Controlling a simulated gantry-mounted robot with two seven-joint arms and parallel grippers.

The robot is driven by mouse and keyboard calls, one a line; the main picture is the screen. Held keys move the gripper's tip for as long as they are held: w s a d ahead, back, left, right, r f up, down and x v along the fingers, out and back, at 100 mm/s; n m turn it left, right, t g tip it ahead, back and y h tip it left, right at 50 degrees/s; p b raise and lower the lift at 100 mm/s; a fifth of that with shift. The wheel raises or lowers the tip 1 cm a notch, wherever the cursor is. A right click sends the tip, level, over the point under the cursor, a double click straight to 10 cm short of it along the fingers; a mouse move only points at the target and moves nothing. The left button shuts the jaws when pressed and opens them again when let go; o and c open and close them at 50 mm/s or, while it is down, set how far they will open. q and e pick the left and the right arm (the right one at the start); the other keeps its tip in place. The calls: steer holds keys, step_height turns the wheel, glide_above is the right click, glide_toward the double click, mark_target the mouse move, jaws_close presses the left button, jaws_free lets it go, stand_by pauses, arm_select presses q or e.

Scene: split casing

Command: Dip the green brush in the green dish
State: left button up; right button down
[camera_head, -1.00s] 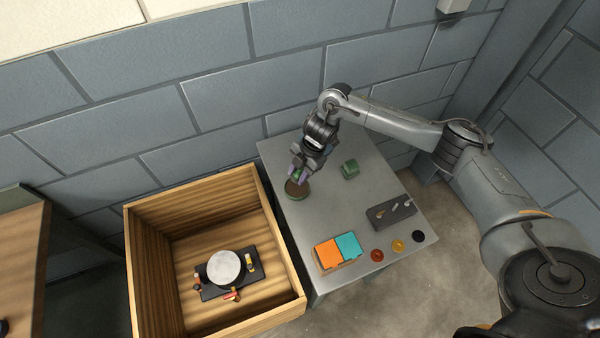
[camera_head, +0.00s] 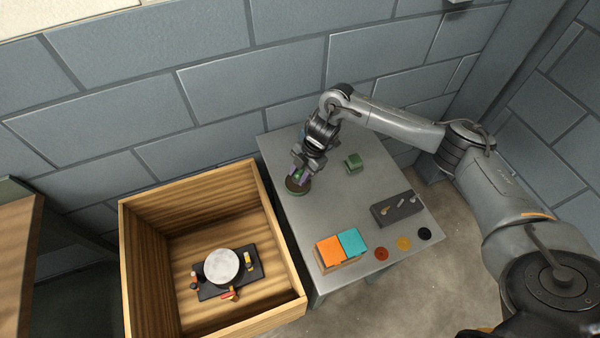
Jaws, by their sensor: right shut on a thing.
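The green dish (camera_head: 293,191) stands near the left edge of the grey table, a small round dish with a green rim and a brownish inside. My right gripper (camera_head: 300,177) points down directly over it, with its fingertips very near the dish. It is shut on the green brush (camera_head: 298,174), of which only a little green shows between the fingers. The brush's lower end is hidden, so I cannot tell if it touches the dish's contents. My left gripper is not in view.
On the grey table (camera_head: 340,205) stand a green block (camera_head: 353,161), a dark holder (camera_head: 392,213) with light pieces, an orange block (camera_head: 329,250) and a teal block (camera_head: 352,242). Red (camera_head: 381,254), yellow (camera_head: 403,244) and black (camera_head: 424,233) discs lie in front. A wooden crate (camera_head: 279,235) stands left.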

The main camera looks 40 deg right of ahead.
steer(key=shift+f, duration=0.45)
stand_by(0.7)
steer(key=shift+f, duration=0.2)
stand_by(1.7)
steer(key=shift+r, duration=0.1)
step_height(320, 180, up, 7)
steer(key=p, duration=0.7)
stand_by(0.8)
